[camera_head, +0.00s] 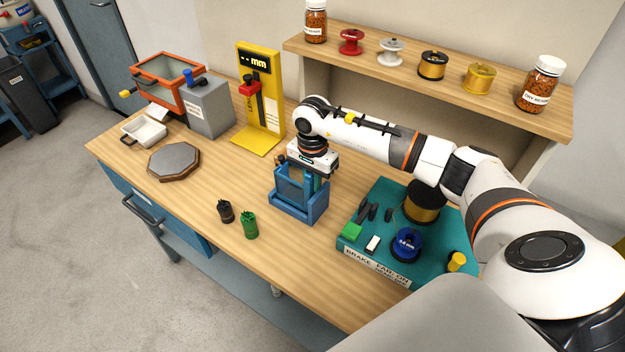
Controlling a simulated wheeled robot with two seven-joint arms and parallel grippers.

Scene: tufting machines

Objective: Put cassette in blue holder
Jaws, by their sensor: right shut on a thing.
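The blue holder (297,212) stands upright on the wooden table, left of the teal board. My right gripper (312,172) points down directly over the holder, at its top. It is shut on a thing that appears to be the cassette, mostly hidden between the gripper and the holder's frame. A narrow dark green part shows just under the gripper at the holder's right side. I cannot tell how deep the cassette sits in the holder or whether it touches the bottom. My left gripper is not in view.
The teal board (435,262) at right bears spools and small parts. Dark (225,211) and green (250,226) small pieces stand left of the holder. A yellow gauge stand (262,100) is behind. A shelf (420,65) runs along the back. The table's front left is clear.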

